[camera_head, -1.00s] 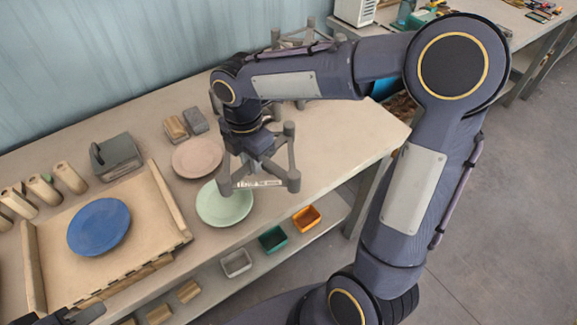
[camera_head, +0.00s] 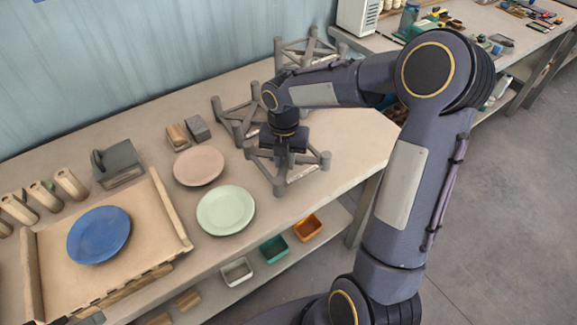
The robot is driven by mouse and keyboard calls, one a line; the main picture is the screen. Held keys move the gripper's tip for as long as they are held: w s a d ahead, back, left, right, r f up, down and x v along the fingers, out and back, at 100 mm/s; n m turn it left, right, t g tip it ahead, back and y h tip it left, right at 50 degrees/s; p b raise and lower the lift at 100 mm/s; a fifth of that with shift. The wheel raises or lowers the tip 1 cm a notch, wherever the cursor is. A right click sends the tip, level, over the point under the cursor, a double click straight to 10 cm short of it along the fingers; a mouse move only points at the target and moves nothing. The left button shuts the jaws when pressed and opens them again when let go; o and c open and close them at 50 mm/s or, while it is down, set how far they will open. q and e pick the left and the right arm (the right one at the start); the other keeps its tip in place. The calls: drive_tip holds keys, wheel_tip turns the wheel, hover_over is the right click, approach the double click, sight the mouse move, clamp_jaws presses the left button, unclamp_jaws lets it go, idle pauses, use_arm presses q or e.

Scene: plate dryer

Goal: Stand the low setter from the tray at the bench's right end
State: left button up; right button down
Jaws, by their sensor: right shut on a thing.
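My right gripper (camera_head: 287,148) is shut on a low grey setter, a frame with short corner posts (camera_head: 280,184). The setter is upright over the right part of the bench (camera_head: 355,140), right of the pale green plate (camera_head: 226,210). I cannot tell whether its feet touch the bench top. My wrist hides part of it. The wooden tray (camera_head: 168,205) at the left has a blue plate (camera_head: 98,235) on it and no setter.
Another grey setter (camera_head: 236,118) stands close behind the held one, and a taller one (camera_head: 305,48) is farther back. A pink plate (camera_head: 198,166), small blocks (camera_head: 197,128) and a grey box (camera_head: 118,162) stand left. The bench's right end looks clear. Small bins (camera_head: 307,228) sit on the lower shelf.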

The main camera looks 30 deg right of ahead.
drive_tip(key=shift+w+d+f, duration=0.3)
drive_tip(key=shift+d+f, duration=0.35)
drive_tip(key=shift+f, duration=0.1)
drive_tip(key=shift+w+d+f, duration=0.1)
drive_tip(key=shift+d+f, duration=0.1)
drive_tip(key=shift+f, duration=1.6)
drive_tip(key=shift+f, duration=0.1)
drive_tip(key=c, duration=1.3)
unclamp_jaws()
drive_tip(key=shift+o, duration=0.2)
